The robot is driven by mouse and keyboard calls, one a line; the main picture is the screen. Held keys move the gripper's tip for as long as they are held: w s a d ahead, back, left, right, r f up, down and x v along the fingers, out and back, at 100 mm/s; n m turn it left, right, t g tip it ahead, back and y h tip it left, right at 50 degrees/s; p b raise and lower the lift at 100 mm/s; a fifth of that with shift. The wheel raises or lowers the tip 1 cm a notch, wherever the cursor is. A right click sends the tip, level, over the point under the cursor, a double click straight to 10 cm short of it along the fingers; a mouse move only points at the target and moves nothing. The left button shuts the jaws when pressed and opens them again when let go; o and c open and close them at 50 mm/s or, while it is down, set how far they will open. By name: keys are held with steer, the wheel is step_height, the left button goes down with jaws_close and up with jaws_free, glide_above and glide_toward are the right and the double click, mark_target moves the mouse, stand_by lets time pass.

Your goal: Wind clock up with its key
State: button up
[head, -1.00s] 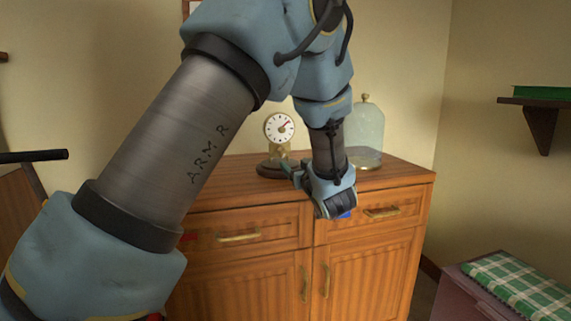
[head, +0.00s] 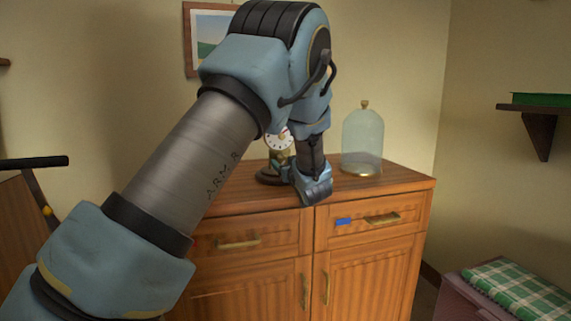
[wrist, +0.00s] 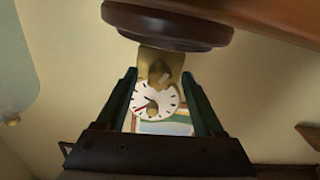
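The clock (head: 277,141) stands on the left part of the cabinet top, with a white dial, a brass body and a dark round base, partly hidden by my arm. In the wrist view the clock (wrist: 170,93) appears upside down, its dark base at the top. A small brass piece (wrist: 153,108) shows on the lower dial, perhaps the key; I cannot tell for sure. My gripper (wrist: 158,74) is open, its two fingers apart on either side of the clock in that view. I cannot tell whether they touch it.
A glass dome (head: 362,140) with a brass knob stands on the cabinet (head: 400,182), right of my gripper. A blue mark (head: 344,222) is on the right drawer. A framed picture (head: 208,40) hangs behind my arm. A wall shelf (head: 540,106) and checked cushion (head: 520,288) are at right.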

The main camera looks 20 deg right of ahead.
jaws_close()
stand_by(0.3)
steer(key=shift+r+m+p, duration=0.1)
steer(key=shift+m+p, duration=0.2)
steer(key=shift+p, duration=0.15)
